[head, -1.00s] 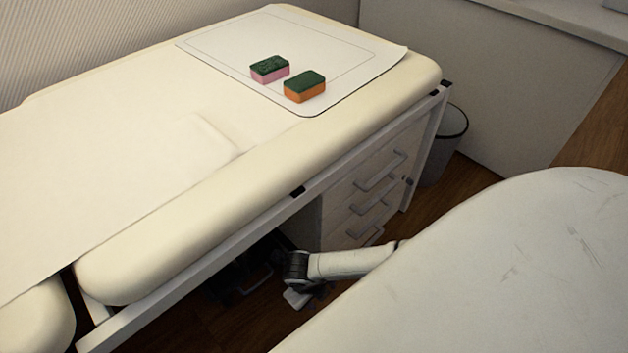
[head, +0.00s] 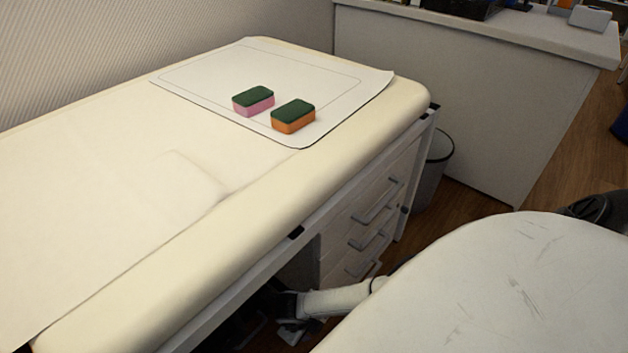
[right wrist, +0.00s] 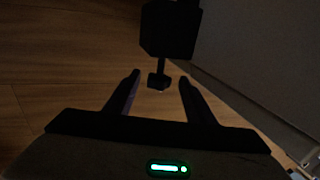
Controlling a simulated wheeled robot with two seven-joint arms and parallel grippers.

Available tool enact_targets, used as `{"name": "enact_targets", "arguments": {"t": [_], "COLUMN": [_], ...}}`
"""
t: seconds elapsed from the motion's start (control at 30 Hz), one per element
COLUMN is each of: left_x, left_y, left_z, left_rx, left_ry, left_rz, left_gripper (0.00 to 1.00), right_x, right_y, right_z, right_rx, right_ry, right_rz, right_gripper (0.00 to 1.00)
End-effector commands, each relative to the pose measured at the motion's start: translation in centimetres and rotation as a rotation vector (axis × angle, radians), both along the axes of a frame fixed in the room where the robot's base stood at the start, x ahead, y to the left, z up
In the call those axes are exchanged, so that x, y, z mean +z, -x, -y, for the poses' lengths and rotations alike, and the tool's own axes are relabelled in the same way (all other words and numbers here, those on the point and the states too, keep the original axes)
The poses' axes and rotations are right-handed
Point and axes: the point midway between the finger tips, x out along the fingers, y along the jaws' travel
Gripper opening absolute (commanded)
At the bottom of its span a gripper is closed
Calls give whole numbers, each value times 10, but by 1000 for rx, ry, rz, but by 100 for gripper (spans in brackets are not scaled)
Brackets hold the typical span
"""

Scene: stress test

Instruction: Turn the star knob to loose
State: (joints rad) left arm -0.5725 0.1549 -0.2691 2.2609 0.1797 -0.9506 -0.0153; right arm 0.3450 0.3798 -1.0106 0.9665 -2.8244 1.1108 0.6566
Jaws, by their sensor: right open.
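No star knob can be made out for certain in either view. In the right wrist view my right gripper (right wrist: 160,77) is open above a wood floor, its two dark fingers apart. A dark block on a thin stem (right wrist: 170,30) shows ahead, with a small dark end piece (right wrist: 158,81) appearing between the fingertips. It is too dark to tell whether this is the knob or whether the fingers touch it. My left gripper is not in view.
A cream padded table (head: 100,215) bears a white sheet (head: 330,72) with a pink-and-green sponge (head: 253,101) and an orange-and-green sponge (head: 293,116). Grey-handled drawers (head: 345,225) stand beneath. A bin (head: 432,172) and a desk (head: 470,95) stand behind. A large scratched white surface (head: 490,285) blocks the lower right.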

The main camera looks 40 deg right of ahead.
Motion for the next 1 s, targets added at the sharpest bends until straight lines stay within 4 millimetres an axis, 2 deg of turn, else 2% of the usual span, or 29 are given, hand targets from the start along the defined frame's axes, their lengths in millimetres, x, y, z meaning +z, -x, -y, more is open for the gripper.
{"name": "enact_targets", "arguments": {"t": [0.1, 0.43, 0.67, 0.7, 1.0], "left_x": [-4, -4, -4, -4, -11], "left_y": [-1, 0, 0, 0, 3], "left_z": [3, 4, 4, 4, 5], "left_rx": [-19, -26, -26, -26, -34], "left_ry": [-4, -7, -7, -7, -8], "left_rz": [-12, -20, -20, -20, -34], "left_gripper": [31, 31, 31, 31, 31], "right_x": [-11, -12, -12, -12, -13], "right_y": [-1, -1, -1, -1, -2], "right_z": [3, 3, 3, 3, 2], "right_rx": [0, 0, 0, 0, 4], "right_ry": [-1, -1, -1, -1, 50], "right_rz": [1, 1, 1, 1, 6], "right_gripper": [50, 50, 11, 9, 9]}}
